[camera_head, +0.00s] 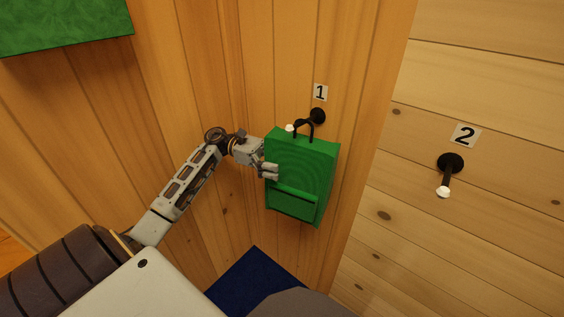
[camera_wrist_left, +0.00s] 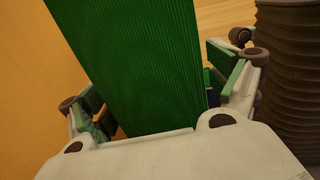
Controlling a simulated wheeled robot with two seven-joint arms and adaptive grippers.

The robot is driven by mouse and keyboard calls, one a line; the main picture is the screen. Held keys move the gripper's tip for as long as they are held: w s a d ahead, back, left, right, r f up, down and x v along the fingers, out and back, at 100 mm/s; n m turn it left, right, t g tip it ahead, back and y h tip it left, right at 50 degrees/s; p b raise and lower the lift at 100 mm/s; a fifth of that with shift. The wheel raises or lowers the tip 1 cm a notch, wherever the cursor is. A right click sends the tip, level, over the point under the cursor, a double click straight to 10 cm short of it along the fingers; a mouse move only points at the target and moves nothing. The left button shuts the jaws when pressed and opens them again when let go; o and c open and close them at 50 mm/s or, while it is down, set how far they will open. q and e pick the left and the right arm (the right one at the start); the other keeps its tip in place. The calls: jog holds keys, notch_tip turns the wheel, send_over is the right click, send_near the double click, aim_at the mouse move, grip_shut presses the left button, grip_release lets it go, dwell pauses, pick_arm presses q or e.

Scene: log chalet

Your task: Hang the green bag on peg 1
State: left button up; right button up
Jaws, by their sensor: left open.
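The green bag (camera_head: 300,170) hangs against the wood wall at peg 1 (camera_head: 317,116), under the label "1" (camera_head: 320,92). Its dark handle loop (camera_head: 308,129) is at the peg, whose white tip shows just left of the loop. The loop looks to be over the peg. My left gripper (camera_head: 270,171) is open at the bag's left side. In the left wrist view the green bag (camera_wrist_left: 135,60) fills the space ahead between the spread fingers. Whether a finger touches the bag I cannot tell. My right gripper is not in view.
Peg 2 (camera_head: 449,168), dark with a white tip, is bare on the right wall under its label "2" (camera_head: 464,135). A green panel (camera_head: 65,22) is at the upper left. A dark blue mat (camera_head: 254,284) lies below.

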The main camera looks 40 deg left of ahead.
aim_at(282, 134)
pick_arm(q)
jog(key=shift+r, duration=4.65)
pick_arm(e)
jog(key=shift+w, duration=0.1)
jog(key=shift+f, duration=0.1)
pick_arm(q)
jog(key=shift+r+p, duration=0.4)
notch_tip(282, 134, up, 4)
jog(key=p, duration=0.3)
jog(key=shift+f+p, duration=0.2)
jog(key=shift+p, duration=0.1)
notch_tip(282, 134, up, 4)
jog(key=p, duration=0.4)
jog(key=shift+r, duration=0.1)
jog(key=shift+r+p, duration=0.65)
jog(key=shift+p, duration=0.15)
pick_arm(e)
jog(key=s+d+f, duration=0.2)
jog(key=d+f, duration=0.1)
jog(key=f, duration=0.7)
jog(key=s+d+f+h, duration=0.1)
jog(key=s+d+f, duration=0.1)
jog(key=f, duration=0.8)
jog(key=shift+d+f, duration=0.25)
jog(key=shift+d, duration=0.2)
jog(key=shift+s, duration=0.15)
